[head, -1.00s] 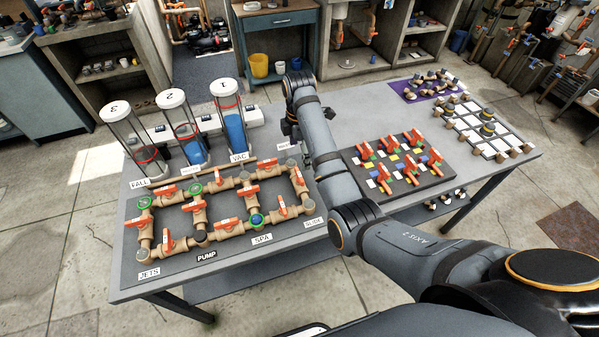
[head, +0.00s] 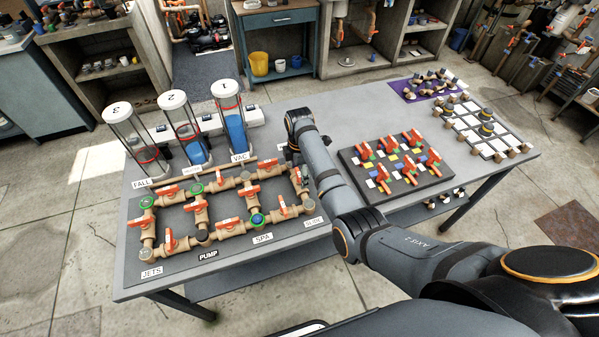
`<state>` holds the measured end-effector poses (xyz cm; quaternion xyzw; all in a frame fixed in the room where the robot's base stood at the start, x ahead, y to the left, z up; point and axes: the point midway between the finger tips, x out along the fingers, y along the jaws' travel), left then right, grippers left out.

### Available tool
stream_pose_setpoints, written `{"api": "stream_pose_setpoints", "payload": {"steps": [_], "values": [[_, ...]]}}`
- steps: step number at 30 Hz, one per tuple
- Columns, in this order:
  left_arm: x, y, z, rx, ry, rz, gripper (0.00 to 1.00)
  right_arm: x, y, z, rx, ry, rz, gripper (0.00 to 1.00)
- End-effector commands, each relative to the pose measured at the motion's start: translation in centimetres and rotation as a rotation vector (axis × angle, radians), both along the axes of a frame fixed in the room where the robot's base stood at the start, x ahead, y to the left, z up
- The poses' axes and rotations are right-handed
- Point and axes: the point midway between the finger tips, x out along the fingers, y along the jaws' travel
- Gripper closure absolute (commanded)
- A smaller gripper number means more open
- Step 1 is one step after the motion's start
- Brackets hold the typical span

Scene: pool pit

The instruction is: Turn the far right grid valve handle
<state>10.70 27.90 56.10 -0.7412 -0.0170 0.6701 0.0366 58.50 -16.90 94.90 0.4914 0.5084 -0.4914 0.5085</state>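The pipe grid (head: 205,237) lies on the left part of the grey table, built of tan pipes with several orange-red valve handles. The far right grid valve handle (head: 297,177) sits on the grid's right edge pipe, lengthwise along it. My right gripper (head: 291,154) is just behind this handle, low near the grid's back right corner. It is small, dark and partly hidden by my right wrist; whether its fingers are open or touch the handle cannot be told. My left gripper is not in view.
Three clear numbered cylinders (head: 184,130) stand behind the grid. A dark board (head: 437,185) with several red-handled valves lies right of my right forearm. A purple mat (head: 408,92) with fittings and a white-tiled grid (head: 497,145) are at the right. The table's middle back is clear.

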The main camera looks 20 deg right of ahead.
Motion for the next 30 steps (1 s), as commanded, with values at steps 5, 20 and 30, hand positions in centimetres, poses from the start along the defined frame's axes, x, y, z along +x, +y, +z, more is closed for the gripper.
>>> {"api": "stream_pose_setpoints", "payload": {"steps": [5,20,30], "values": [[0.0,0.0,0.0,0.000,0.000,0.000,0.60,0.0,0.0,0.0,0.000,0.000,0.000,0.56],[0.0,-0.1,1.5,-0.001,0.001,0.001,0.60,0.0,0.0,0.4,0.000,0.002,-0.108,0.66],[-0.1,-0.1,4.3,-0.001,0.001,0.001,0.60,-0.1,0.0,0.5,0.000,0.003,-0.403,0.66]]}}
